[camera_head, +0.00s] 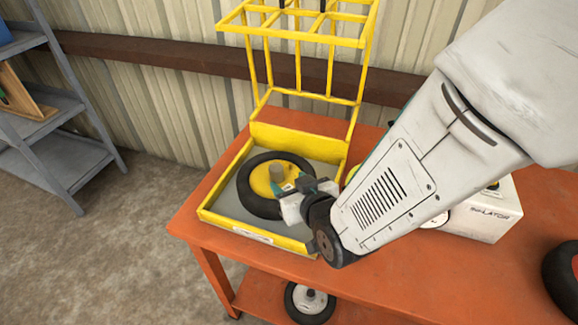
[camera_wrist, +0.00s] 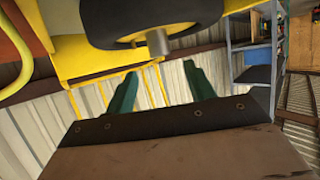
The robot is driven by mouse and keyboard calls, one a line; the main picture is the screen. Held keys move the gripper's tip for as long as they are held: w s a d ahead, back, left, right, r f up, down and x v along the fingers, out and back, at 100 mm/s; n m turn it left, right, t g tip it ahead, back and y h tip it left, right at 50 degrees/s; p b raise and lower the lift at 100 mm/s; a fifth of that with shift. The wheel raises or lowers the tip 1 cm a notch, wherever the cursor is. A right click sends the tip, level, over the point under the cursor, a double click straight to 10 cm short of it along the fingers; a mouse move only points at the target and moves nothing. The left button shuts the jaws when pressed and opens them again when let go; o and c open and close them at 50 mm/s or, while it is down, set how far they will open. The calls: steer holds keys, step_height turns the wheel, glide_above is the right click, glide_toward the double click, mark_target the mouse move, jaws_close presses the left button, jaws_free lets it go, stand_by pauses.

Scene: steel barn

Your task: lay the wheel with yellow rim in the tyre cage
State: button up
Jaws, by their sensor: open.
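The wheel with yellow rim (camera_head: 244,191) lies flat in the grey-floored tray of the yellow tyre cage (camera_head: 222,220), on the orange table. A grey hub stub stands up from its rim. The cage's barred frame is raised upright at the back. My gripper (camera_head: 298,187) is open over the right side of the wheel and hides part of it. In the wrist view, the green fingers of my gripper (camera_wrist: 162,90) are spread with nothing between them. The wheel's dark tyre and hub (camera_wrist: 158,40) show above them, against the yellow cage (camera_wrist: 75,55).
A white inflator box (camera_head: 490,215) stands on the orange table (camera_head: 440,285) behind my arm. Another tyre (camera_head: 562,280) is at the right edge. A wheel with pale rim (camera_head: 310,300) sits on the lower shelf. Grey shelving (camera_head: 60,150) stands left.

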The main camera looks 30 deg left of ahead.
steer(key=v, duration=0.2)
steer(key=shift+s+d+r, duration=0.1)
steer(key=shift+s+d, duration=0.15)
steer(key=w+d+r+m+h, duration=0.4)
steer(key=w+d, duration=0.3)
steer(key=d, duration=0.4)
steer(key=d+r+m+g+h, duration=0.1)
steer(key=d+r+h, duration=0.15)
steer(key=d, duration=0.55)
steer(key=d+r+m+g+h, duration=0.1)
steer(key=d+r, duration=0.3)
steer(key=d, duration=0.4)
steer(key=s+d+r+m+g+h, duration=0.1)
steer(key=s+d+r+m+g, duration=0.1)
steer(key=s+d, duration=0.6)
steer(key=s+d+r+m+g+h, duration=0.2)
steer(key=s+d+r+g, duration=0.1)
steer(key=s+d, duration=0.6)
steer(key=shift+s+d+r, duration=0.25)
steer(key=shift+s+r, duration=0.2)
steer(key=shift+r, duration=0.15)
